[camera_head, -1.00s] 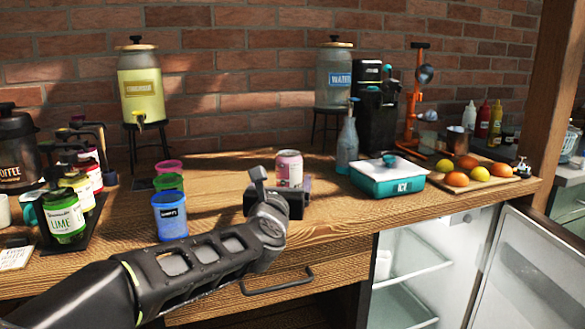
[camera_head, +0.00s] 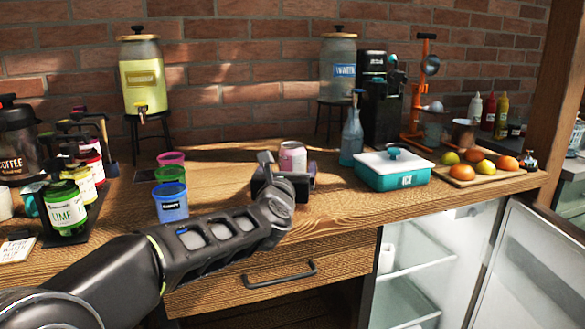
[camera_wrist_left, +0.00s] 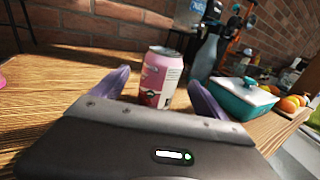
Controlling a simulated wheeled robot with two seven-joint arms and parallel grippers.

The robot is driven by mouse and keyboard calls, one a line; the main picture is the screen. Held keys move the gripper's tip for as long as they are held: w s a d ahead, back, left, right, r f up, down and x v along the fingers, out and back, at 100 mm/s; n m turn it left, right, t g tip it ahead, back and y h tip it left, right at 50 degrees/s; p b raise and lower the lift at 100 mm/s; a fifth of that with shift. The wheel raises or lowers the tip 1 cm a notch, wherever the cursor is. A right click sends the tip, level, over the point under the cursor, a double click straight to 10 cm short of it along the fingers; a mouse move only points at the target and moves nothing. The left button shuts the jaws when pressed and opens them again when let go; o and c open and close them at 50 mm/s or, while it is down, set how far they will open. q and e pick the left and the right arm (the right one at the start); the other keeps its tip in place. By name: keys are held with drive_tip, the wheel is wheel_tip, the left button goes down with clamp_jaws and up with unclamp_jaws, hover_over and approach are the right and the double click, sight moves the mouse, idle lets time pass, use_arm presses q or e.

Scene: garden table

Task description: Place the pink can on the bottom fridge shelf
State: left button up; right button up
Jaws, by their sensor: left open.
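The pink can (camera_head: 292,156) stands upright on the wooden table, just beyond my left gripper (camera_head: 290,176). In the left wrist view the can (camera_wrist_left: 161,78) is between the two purple fingers (camera_wrist_left: 155,88), which are open and spread to either side of it. I cannot tell whether either finger touches it. The fridge (camera_head: 440,262) is open below the table at the right, with a bottom shelf (camera_head: 405,302) low in view. A white item stands on its upper shelf (camera_head: 425,262). My right gripper is out of view.
A teal ice box (camera_head: 392,176) and a blue bottle (camera_head: 351,138) stand right of the can. The open fridge door (camera_head: 530,270) is at the far right. A drawer with a handle (camera_head: 280,276) is below the table edge.

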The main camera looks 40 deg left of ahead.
sight(292, 144)
use_arm(q)
drive_tip(key=shift+x, duration=2.65)
drive_tip(key=shift+d, duration=0.1)
drive_tip(key=shift+r, duration=0.1)
clamp_jaws()
drive_tip(key=shift+p, duration=0.3)
wheel_tip(292, 144, up, 10)
drive_tip(key=p, duration=0.4)
drive_tip(key=shift+p, duration=0.35)
